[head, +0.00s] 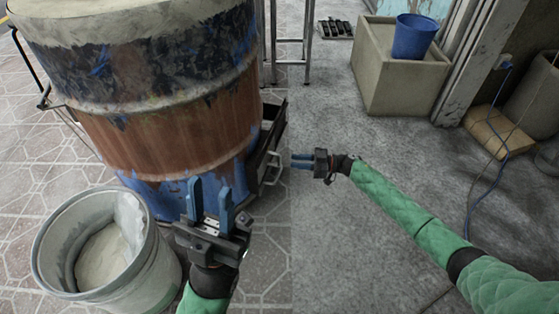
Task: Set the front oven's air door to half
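The front oven (160,120) is a rusty, blue-stained barrel with a pale top at the upper left. A dark metal air door (264,150) with a light wire handle (273,168) is at its lower right side. How far the door stands open is hard to tell. My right gripper (293,161) comes in from the right, its blue fingers slightly apart and pointing at the handle, with a small apparent gap. Nothing shows between them. My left gripper (208,190) is open and empty, fingers up, in front of the barrel's lower part, hiding some of it.
A grey-white bucket (50,255) stands at the lower left near the barrel. A concrete planter block (385,80) with a blue pot (413,37) stands at the upper right. A metal stand (290,40) is behind the oven. The grey floor right of the oven is mostly clear.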

